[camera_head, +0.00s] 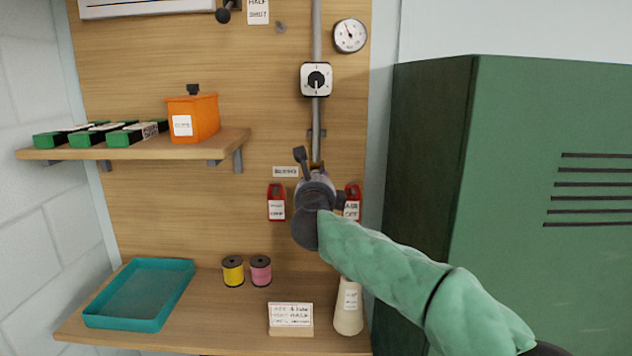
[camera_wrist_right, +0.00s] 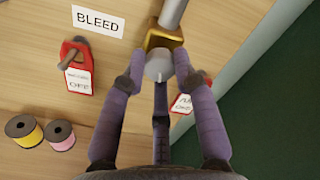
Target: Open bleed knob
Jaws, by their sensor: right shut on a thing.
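The bleed knob (camera_wrist_right: 159,66) is a small grey round knob below a brass fitting (camera_wrist_right: 163,38) at the pipe's lower end, in the right wrist view. A white BLEED label (camera_wrist_right: 98,21) is on the board to its left. In the head view my right gripper (camera_head: 315,182) covers the knob and most of the fitting. How far the knob is turned cannot be told. My left gripper is not in view.
Red tags hang left (camera_head: 276,203) and right (camera_head: 352,203) of the gripper, close by. Above are a black selector dial (camera_head: 316,79) and a gauge (camera_head: 350,36). Below are thread spools (camera_head: 233,271), a pale cone (camera_head: 348,310) and a teal tray (camera_head: 140,293). A green cabinet (camera_head: 440,170) stands right.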

